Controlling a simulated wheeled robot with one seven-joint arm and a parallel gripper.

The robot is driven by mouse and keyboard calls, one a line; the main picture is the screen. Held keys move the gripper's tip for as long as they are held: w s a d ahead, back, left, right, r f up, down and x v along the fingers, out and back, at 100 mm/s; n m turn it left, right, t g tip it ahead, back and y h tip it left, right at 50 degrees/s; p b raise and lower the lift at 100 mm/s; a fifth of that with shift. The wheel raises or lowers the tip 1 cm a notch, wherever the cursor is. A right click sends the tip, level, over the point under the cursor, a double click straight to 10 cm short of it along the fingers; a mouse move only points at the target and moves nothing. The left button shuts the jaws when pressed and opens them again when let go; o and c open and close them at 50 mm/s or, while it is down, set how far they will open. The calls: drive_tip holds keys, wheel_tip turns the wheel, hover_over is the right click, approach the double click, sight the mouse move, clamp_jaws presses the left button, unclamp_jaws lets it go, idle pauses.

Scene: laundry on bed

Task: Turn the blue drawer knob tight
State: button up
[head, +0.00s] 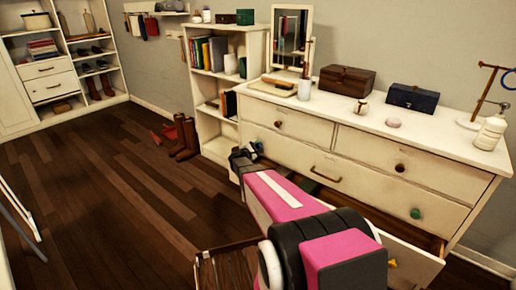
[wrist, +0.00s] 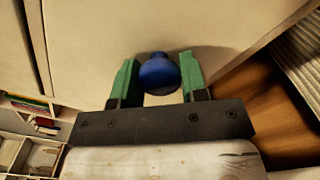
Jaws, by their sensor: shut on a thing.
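The blue drawer knob (wrist: 158,74) sticks out from a cream drawer front (wrist: 95,40) in the wrist view. My gripper (wrist: 157,68) has its two green fingers on either side of the knob and is shut on it. In the head view my gripper (head: 246,156) is at the left end of the cream dresser (head: 455,178), low on its front. My pink arm covers much of the lower drawers there. How tightly the knob is seated cannot be told.
Other dresser knobs include a brown one (head: 399,168) and a green one (head: 415,214). A lower drawer (head: 418,262) stands pulled out. Boots (head: 186,138) stand by the bookshelf (head: 213,122). Wooden floor (head: 110,200) is open to the left.

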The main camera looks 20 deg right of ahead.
drive_tip(key=m, duration=0.6)
drive_tip(key=shift+m, duration=0.3)
drive_tip(key=m, duration=0.5)
drive_tip(key=shift+m, duration=0.4)
drive_tip(key=o, duration=0.9)
drive_tip(key=shift+a+r, duration=0.1)
drive_tip(key=v, duration=1)
drive_tip(key=shift+s+a, duration=0.2)
drive_tip(key=shift+s, duration=0.05)
